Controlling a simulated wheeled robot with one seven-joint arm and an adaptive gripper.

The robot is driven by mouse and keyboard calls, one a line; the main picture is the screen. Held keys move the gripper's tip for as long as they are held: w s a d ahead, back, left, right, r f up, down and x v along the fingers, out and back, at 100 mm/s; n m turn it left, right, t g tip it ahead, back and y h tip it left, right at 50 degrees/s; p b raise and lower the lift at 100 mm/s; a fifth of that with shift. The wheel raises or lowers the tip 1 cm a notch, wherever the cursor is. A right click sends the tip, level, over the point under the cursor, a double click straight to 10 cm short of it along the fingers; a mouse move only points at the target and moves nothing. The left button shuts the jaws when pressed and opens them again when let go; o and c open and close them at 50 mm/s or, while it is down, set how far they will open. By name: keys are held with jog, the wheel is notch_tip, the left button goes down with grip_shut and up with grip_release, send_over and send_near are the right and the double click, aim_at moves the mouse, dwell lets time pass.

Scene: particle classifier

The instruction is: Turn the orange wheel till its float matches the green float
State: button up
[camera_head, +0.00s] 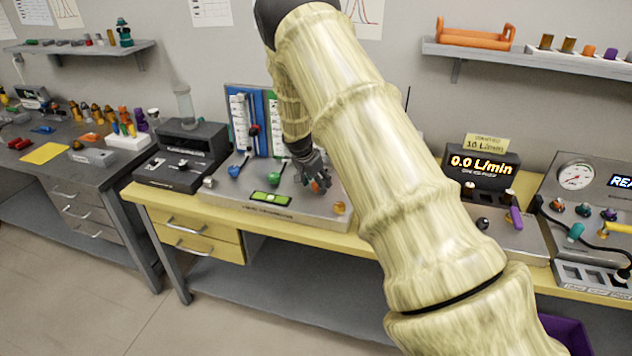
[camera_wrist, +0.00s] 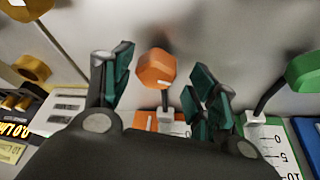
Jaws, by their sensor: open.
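The orange wheel (camera_wrist: 156,69) shows in the wrist view between my two open fingers, with a gap on each side. My gripper (camera_wrist: 160,88) is around it and does not appear to grip it. In the head view my gripper (camera_head: 318,178) is low over the metal bench unit and covers most of the orange wheel. The orange scale (camera_wrist: 145,122) and green scale (camera_wrist: 285,150) show only their lower ends in the wrist view. A green wheel (camera_wrist: 304,72) is at the right edge there. I cannot make out either float.
The metal unit (camera_head: 225,190) also has a blue wheel (camera_head: 234,171) and a blue scale panel (camera_head: 239,115). A yellow knob (camera_wrist: 31,68) is left of my fingers in the wrist view. A flow display (camera_head: 482,165) stands to the right.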

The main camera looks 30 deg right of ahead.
jog(key=shift+s+d+r, duration=0.1)
jog(key=shift+s+r, duration=0.05)
jog(key=shift+s, duration=0.35)
jog(key=shift+w+f, duration=0.4)
jog(key=shift+f, duration=0.1)
jog(key=shift+s+r, duration=0.2)
jog(key=shift+r, duration=0.05)
jog(key=c, duration=1)
